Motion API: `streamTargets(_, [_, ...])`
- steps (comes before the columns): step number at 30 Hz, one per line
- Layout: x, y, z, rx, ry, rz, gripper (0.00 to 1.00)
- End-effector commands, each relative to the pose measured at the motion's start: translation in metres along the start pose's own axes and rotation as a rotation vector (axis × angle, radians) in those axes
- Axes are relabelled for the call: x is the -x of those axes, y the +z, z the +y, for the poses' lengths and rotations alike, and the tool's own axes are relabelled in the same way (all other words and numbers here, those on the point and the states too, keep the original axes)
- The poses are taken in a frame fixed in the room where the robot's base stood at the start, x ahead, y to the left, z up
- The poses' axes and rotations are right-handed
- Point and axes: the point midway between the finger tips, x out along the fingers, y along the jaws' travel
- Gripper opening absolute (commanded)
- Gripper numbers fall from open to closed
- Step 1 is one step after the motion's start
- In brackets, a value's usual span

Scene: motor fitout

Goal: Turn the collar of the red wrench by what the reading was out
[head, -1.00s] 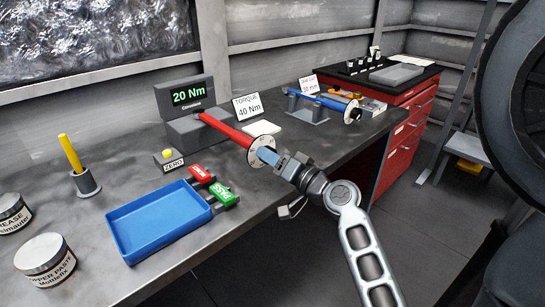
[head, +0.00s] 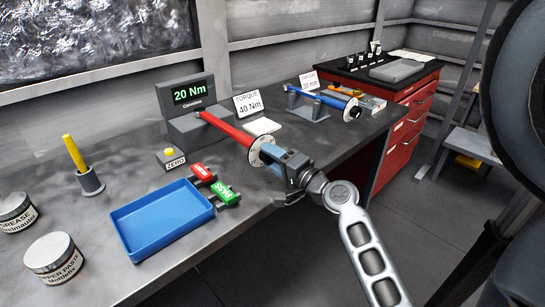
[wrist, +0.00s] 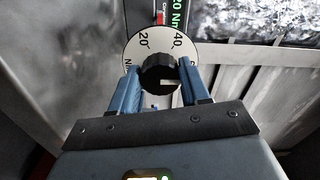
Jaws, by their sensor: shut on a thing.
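The red wrench (head: 226,128) runs from the tester block toward me and ends in a pale dial disc (head: 256,152). In the wrist view the dial (wrist: 145,43) shows 20 at upper left and 40 at upper right. The black collar (wrist: 160,70) is at its middle, with a pale mark low on its right side. My gripper (head: 270,154) is shut on the collar, one blue finger on each side; in the head view its fingers hide the collar. The tester display (head: 190,92) reads 20 Nm. The torque card (head: 248,103) reads 40 Nm.
A blue wrench (head: 318,95) lies on a stand farther back. A ZERO button (head: 170,155), a blue tray (head: 162,218), red and green PASS tags (head: 222,192), a yellow-handled tool (head: 75,155) and two jars stand left. A red cabinet (head: 405,125) is beyond the bench.

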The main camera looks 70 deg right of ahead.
Motion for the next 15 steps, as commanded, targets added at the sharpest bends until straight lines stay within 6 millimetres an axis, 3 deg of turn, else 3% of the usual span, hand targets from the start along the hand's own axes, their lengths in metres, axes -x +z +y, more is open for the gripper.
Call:
streamTargets(12, [0.0000, -0.0005, 0.0001, -0.004, 0.000, 0.002, 0.15])
streamTargets(13, [0.0000, -0.0005, 0.0001, -0.004, 0.000, 0.002, 0.49])
streamTargets(15, [0.0000, -0.0005, 0.0001, -0.004, 0.000, 0.002, 0.55])
